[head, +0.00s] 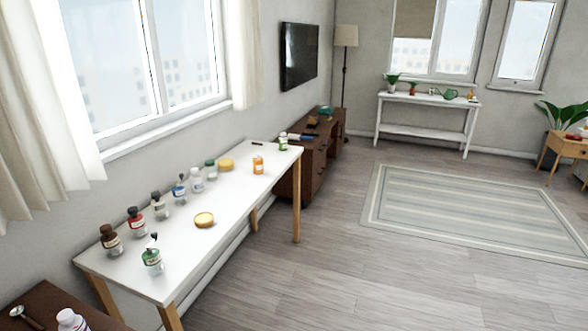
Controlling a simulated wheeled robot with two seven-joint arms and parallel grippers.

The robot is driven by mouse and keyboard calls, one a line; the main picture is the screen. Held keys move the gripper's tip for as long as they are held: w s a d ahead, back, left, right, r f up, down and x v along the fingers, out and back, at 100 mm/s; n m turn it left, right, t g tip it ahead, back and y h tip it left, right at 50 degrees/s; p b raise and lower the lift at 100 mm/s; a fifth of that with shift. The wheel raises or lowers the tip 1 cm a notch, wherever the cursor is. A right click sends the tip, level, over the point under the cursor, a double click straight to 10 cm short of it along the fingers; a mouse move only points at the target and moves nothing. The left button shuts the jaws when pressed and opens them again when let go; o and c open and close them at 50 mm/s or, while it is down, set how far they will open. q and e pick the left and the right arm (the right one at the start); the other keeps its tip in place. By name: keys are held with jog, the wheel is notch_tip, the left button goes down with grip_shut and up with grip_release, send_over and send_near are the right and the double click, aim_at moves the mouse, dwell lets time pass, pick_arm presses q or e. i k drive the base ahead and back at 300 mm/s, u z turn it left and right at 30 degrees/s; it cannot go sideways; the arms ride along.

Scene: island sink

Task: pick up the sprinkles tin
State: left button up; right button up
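A low round tin with a yellow lid (205,220) lies near the front edge of the white table (190,250), about halfway along it. A second low round yellow-lidded tin (226,165) sits farther back by the wall. No label can be read, so I cannot tell which one, if either, is the sprinkles tin. An orange jar (258,165) with a pale label stands upright toward the far end. Neither of my grippers is in view.
A row of several bottles, including a brown one (110,241), lines the table's wall side. A dark cabinet (290,185) is beyond the table. The wooden floor (340,265) to the right is clear up to the striped rug (465,208).

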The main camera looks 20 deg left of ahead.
aim_at(258, 163)
jog(key=z, duration=0.05)
jog(key=i, duration=1.45)
jog(key=u, duration=0.6)
jog(key=i, duration=1.65)
jog(key=u, duration=1.85)
jog(key=i, duration=0.65)
jog(key=u, duration=0.6)
